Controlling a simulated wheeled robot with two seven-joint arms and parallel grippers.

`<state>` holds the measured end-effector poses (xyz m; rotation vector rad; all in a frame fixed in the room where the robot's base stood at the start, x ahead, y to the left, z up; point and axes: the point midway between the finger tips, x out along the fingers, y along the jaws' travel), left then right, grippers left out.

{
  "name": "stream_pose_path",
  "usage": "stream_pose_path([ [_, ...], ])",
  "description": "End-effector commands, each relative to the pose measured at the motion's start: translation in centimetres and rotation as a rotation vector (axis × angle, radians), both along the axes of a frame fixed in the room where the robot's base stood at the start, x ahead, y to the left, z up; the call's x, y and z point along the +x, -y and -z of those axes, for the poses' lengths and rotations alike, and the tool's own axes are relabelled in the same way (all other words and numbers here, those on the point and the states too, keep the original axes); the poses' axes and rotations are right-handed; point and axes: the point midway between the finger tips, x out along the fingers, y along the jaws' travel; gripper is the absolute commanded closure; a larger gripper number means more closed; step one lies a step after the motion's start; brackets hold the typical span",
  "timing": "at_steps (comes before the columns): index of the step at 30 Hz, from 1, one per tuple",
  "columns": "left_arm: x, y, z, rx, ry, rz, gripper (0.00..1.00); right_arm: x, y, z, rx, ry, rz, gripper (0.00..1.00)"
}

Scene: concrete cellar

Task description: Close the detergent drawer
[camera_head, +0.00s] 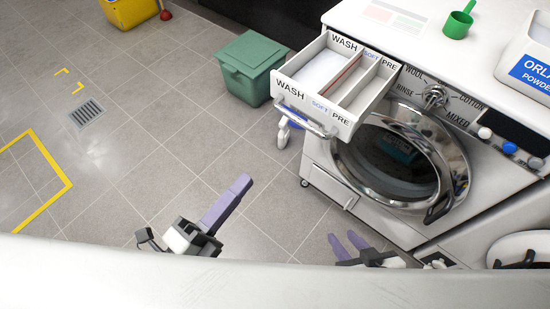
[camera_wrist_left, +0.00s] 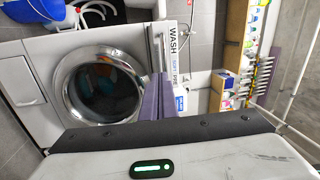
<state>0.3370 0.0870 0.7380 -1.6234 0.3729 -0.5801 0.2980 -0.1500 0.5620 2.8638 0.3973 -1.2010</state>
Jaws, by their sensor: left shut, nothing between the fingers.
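The detergent drawer (camera_head: 341,121) sticks out of the upper left of the white washing machine (camera_head: 322,184), pulled open. Its compartments are marked WASH, SOFT and PRE, and a pale bar handle (camera_head: 306,123) runs across its front. In the left wrist view the drawer front (camera_wrist_left: 172,40) shows behind the fingers, partly hidden. My left gripper (camera_head: 243,183) is shut and empty, its purple fingers together, in front of the drawer and to its left, not touching it. The fingers also show in the left wrist view (camera_wrist_left: 157,96). My right gripper (camera_head: 343,237) is low before the washer, fingers apart and empty.
The round washer door (camera_head: 457,165) looks shut. A green scoop (camera_head: 457,25) and a powder box (camera_head: 530,65) stand on top of the machine. A green lidded bin (camera_head: 248,70) stands behind the drawer. The tiled floor at left is mostly clear.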

Motion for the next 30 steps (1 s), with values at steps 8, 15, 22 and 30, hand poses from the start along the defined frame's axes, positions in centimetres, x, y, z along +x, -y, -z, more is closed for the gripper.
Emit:
stream_pose_path([
  [8, 1.5, 1.7, -1.2, 0.033, 0.074, 0.014, 1.0, 0.4, 0.0, -0.5, 0.001, 0.013, 0.0, 0.7],
  [15, 5.6, 4.5, -2.2, 0.031, 0.071, 0.012, 1.0, 0.9, 0.1, -0.7, 0.0, 0.023, 0.002, 0.7],
  [22, 9.0, 7.0, -2.9, 0.033, 0.069, 0.012, 1.0, 1.0, 0.2, -0.6, -0.002, 0.024, 0.003, 0.7],
  [30, 10.8, 8.3, -3.2, 0.032, 0.065, 0.012, 1.0, 0.9, 0.2, -0.5, -0.003, 0.021, 0.002, 0.7],
])
